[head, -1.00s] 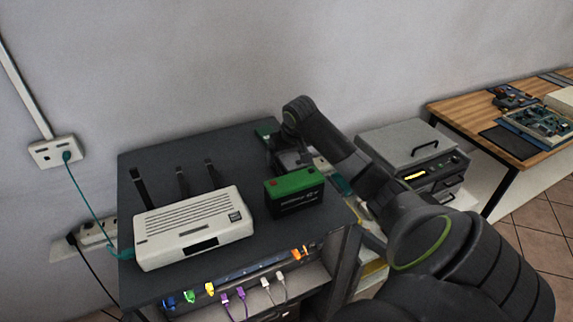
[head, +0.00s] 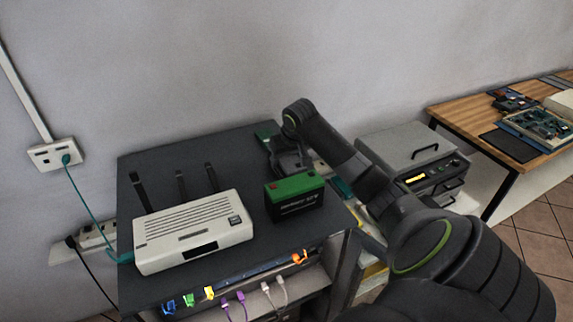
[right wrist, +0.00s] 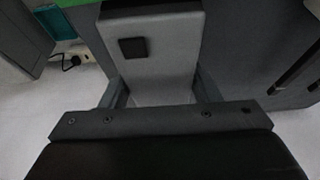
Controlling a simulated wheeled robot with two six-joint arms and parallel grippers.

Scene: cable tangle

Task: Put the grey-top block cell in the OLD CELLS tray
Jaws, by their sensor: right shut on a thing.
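The grey-top block cell (right wrist: 165,65) shows in the right wrist view as a pale grey block with a black square on its face. My right gripper (right wrist: 160,92) is shut on it, one finger on each side. In the head view my right gripper (head: 290,160) is over the back right of the dark cabinet top, behind the green-top battery (head: 293,196); the grey-top cell cannot be made out there. No tray with a readable OLD CELLS label shows. My left gripper is not in view.
A white router (head: 193,232) with several antennas stands on the cabinet top (head: 240,165). A small green item (head: 266,130) lies at the back edge. A grey boxed machine (head: 408,155) stands to the right. Coloured cables hang at the cabinet front.

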